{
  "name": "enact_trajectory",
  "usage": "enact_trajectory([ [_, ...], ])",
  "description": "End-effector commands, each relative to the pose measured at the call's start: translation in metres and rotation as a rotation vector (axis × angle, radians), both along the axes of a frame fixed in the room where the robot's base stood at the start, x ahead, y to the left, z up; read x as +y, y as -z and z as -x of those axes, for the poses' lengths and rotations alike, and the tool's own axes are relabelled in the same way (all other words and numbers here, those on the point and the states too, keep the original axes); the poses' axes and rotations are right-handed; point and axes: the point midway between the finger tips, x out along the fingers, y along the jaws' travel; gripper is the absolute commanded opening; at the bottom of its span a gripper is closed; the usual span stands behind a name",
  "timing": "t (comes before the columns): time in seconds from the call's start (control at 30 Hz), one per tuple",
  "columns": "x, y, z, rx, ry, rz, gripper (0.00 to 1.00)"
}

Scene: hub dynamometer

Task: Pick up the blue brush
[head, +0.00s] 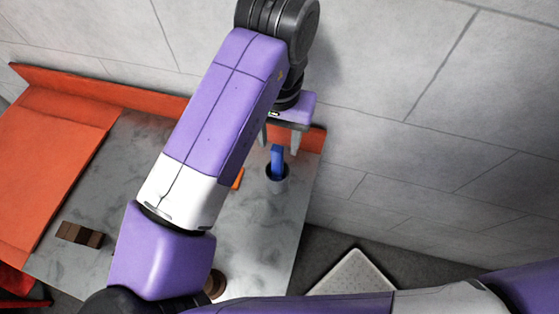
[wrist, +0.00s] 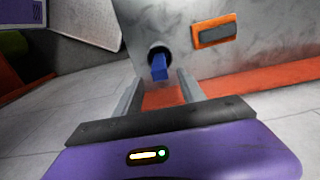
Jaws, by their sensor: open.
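The blue brush (head: 277,155) stands upright in a small dark cup (head: 277,179) near the right edge of the grey marbled table. Its blue end sticks out above the cup rim; its lower part is hidden inside. In the wrist view the blue brush (wrist: 159,67) pokes out of the dark round cup mouth (wrist: 157,51), just beyond my fingertips. My gripper (head: 280,143) is open and empty, with its fingers close to the brush's upper end in the head view. The fingers also show in the wrist view (wrist: 158,88), and the brush appears between them but farther off.
The marbled table (head: 250,240) has an orange raised back edge (head: 160,98) and an orange panel at left. An orange-framed dark item (wrist: 214,32) lies near the cup. A brown block (head: 80,234) lies at front left. A grey wall stands behind.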

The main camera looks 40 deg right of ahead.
Motion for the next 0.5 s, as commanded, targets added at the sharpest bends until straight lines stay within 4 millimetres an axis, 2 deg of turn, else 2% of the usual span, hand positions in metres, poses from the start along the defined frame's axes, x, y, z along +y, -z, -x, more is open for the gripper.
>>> enact_trajectory([
  [0.27, 0.002, 0.029, 0.001, 0.002, -0.002, 0.001, 0.47],
  [0.5, 0.007, 0.063, 0.003, 0.001, -0.001, 0.001, 0.47],
])
